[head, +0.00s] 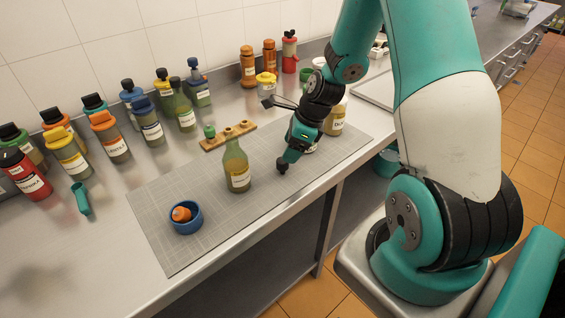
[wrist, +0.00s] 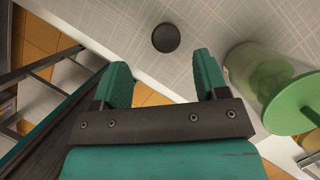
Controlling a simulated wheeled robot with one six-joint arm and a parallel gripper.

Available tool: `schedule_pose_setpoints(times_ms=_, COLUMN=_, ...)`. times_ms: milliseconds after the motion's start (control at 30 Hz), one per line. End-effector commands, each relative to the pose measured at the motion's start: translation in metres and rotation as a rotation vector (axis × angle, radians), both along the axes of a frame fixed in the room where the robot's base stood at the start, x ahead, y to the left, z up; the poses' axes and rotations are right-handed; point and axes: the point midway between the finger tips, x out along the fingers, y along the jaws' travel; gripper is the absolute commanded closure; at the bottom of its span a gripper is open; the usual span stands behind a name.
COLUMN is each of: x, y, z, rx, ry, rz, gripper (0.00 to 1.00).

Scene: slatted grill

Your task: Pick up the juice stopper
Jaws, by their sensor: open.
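A dark round piece (wrist: 166,38), which looks like a stopper, sits on the grey mat in the wrist view, just beyond my fingertips and roughly centred between them. My gripper (wrist: 163,68) is open, with nothing between its teal fingers. In the head view my gripper (head: 285,162) points down low over the right half of the mat; a small dark shape (head: 282,169) at its tip seems to be the same piece. A green-yellow bottle (head: 237,172) with a label stands upright to the left. I cannot read which piece is the juice stopper.
A clear jar with a green lid (wrist: 292,103) is close to my gripper's right in the wrist view. A blue bowl (head: 187,228) holds an orange piece (head: 180,213). A wooden rack (head: 226,138) and several bottles line the back. The mat's front (head: 225,232) is clear.

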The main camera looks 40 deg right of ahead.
Motion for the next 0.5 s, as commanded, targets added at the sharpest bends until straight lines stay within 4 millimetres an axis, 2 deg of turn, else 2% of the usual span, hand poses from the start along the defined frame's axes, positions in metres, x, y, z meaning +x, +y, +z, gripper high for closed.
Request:
schedule_pose_setpoints(times_ms=100, x=0.005, y=0.006, z=-0.017, rx=0.001, ry=0.002, rz=0.002, gripper=0.33)
schedule_pose_setpoints(times_ms=367, x=0.011, y=0.01, z=-0.033, rx=0.0, ry=0.001, rz=0.003, gripper=0.33)
schedule_pose_setpoints(times_ms=500, x=0.018, y=0.012, z=-0.049, rx=0.001, ry=0.004, rz=0.002, gripper=0.33)
